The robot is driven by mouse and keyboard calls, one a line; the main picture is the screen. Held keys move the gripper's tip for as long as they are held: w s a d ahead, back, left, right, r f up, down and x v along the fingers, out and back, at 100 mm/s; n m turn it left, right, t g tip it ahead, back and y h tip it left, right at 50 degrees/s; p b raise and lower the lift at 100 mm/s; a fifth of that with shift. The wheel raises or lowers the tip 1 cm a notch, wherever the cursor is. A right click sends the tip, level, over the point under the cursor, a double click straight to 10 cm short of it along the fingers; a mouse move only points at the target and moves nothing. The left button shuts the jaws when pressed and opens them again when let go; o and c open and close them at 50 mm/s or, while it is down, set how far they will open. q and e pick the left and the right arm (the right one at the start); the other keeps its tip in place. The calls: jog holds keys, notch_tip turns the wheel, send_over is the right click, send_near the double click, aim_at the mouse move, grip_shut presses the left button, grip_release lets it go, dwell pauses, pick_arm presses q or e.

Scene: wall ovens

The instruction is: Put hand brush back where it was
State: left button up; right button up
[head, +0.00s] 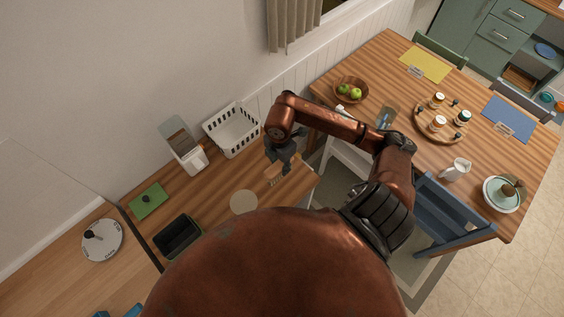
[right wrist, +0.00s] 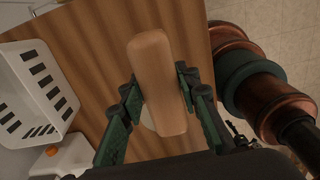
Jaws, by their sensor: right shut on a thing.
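The hand brush (head: 275,174) has a pale wooden body with bristles pointing down. It is at the right part of the wooden counter (head: 215,180); whether it touches the counter cannot be told. In the right wrist view its wooden body (right wrist: 158,80) lies between the green fingers. My right gripper (head: 284,156) is shut on it, and the fingers (right wrist: 160,92) sit on both sides of the wood. My left gripper is not in view.
A white slotted basket (head: 231,129), a white container (head: 190,158), a green board (head: 147,201), a black tub (head: 178,238) and a pale round disc (head: 243,202) are on the counter. A laid dining table (head: 400,75) and blue chair (head: 450,212) stand right.

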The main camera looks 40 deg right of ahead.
jog(key=w+d+f, duration=0.1)
jog(key=f, duration=0.1)
jog(key=w+d+f+p, duration=0.1)
jog(key=f, duration=0.1)
jog(key=w+d+f, duration=0.2)
notch_tip(320, 180, down, 3)
jog(key=shift+p, duration=1.05)
jog(key=shift+f, duration=0.2)
jog(key=shift+f, duration=0.2)
jog(key=o, duration=1.1)
